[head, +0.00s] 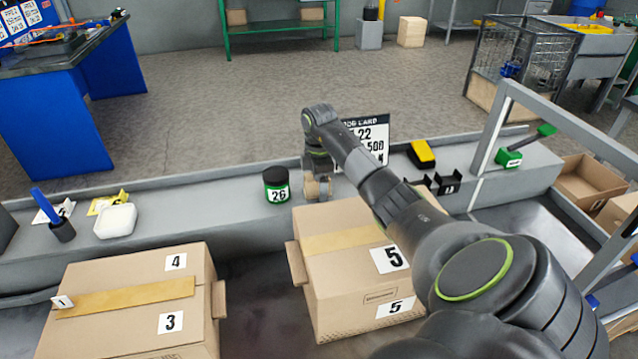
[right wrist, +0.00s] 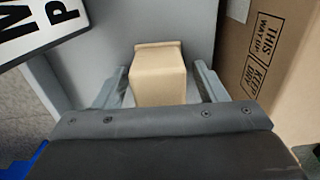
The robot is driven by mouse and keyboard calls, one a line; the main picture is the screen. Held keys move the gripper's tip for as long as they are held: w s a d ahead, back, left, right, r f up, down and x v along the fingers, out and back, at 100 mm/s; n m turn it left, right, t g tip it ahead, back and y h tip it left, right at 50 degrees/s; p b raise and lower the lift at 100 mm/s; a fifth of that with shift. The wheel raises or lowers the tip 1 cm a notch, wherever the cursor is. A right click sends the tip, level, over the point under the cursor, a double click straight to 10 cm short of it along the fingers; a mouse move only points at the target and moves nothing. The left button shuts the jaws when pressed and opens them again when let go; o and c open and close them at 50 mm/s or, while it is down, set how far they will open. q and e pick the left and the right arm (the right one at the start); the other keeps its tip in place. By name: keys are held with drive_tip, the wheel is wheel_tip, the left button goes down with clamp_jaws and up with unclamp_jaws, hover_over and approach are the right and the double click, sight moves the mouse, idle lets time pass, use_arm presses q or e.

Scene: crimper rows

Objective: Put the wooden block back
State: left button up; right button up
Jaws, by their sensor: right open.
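The wooden block (right wrist: 158,78) is pale and plain, and stands on the grey surface between the two fingers of my right gripper (right wrist: 160,70) in the right wrist view. There is a gap on each side of it, so the gripper is open around it and not closed on it. In the head view my right gripper (head: 318,183) reaches down to the grey ledge (head: 235,205), with the tan block (head: 311,190) partly hidden at its fingers. My left gripper is not in view.
A green jar marked 26 (head: 276,186) stands just left of my right gripper. A box marked 5 (head: 345,245) sits in front, close to the arm. A white sign (head: 372,138) stands behind. A white container (head: 115,221) is farther left; the ledge between it and the jar is clear.

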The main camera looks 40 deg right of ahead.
drive_tip(key=shift+r, duration=0.25)
wheel_tip(320, 180, up, 6)
drive_tip(key=shift+r, duration=0.15)
wheel_tip(320, 180, up, 4)
drive_tip(key=p, duration=0.3)
drive_tip(key=shift+r+p, duration=0.8)
